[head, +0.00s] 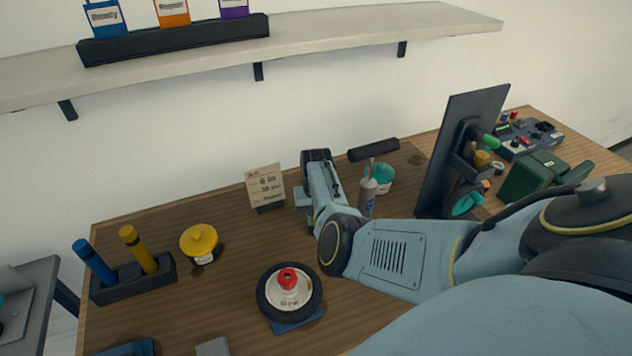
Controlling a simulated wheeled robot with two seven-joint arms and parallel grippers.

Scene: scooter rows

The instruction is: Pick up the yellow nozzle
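A yellow, upright, tapered stick-like piece (138,250) stands tilted in a dark rack (133,284) at the left of the table, beside a similar blue piece (94,262); it may be the yellow nozzle, but I cannot tell for sure. A small yellow part (481,158) also shows by the dark upright panel at the right, partly hidden. My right arm comes in from the right and its gripper (317,158) is over the back middle of the table, beside a card stand. Its fingertips are hidden, so its opening does not show. My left gripper is not in view.
A yellow-topped pot (199,241) stands right of the rack. A wheel with a red cap (289,290) sits on a blue base in front. A card stand (265,187), white bottle (367,196), dark panel (460,150) and green box (533,175) stand behind and right.

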